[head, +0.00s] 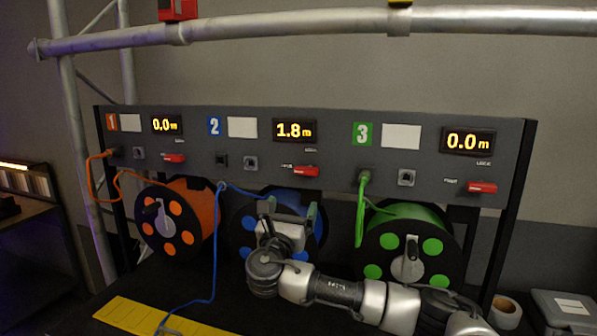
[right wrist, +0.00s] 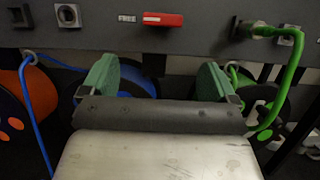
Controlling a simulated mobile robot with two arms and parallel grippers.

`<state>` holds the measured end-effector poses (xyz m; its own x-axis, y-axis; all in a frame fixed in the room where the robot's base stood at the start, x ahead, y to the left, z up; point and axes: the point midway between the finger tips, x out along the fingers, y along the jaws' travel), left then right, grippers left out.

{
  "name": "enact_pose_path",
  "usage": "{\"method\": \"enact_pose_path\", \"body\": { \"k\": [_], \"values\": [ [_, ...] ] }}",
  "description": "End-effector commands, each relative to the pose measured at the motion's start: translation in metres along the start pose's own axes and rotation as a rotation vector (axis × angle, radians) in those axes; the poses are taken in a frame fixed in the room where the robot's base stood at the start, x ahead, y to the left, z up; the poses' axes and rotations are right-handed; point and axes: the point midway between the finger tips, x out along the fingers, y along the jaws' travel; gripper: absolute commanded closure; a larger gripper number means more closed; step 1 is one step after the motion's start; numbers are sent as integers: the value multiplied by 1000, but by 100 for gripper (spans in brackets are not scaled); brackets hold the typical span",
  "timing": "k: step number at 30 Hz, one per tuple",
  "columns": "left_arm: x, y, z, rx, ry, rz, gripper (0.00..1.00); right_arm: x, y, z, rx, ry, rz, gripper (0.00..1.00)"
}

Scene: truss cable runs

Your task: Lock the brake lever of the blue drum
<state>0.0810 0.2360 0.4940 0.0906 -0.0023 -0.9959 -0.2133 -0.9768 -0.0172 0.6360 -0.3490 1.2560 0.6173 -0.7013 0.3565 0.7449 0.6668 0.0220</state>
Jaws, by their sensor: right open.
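The blue drum (head: 249,222) stands in the middle of the rack, partly hidden behind my right gripper (head: 291,208). Its red brake lever (head: 306,171) sits on the panel above it and lies roughly horizontal, beside a FREE label. In the right wrist view the lever (right wrist: 163,19) is above and beyond my right gripper (right wrist: 157,78). The gripper's green-padded fingers are wide apart with nothing between them. It is below the lever and apart from it. My left gripper is not in view.
An orange drum (head: 203,192) stands left and a green drum (head: 398,216) right, each under its own red lever. A blue cable (head: 215,249) hangs down to a yellow strip (head: 125,314). A green cable (head: 360,214) hangs right of my gripper. The blue display (head: 295,130) reads 1.8 m.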

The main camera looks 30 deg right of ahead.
Motion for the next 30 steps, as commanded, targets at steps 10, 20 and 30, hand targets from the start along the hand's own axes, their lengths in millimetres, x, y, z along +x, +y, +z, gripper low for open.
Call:
{"method": "enact_pose_path", "body": {
  "k": [10, 20, 30],
  "values": [
    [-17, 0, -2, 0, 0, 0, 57, 45, -4, 15, -34, -31, -19, 11],
    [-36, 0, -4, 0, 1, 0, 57, 101, -4, 14, -32, -29, -16, 11],
    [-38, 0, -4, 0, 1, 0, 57, 114, -4, 12, -29, -28, -14, 11]
  ]
}}
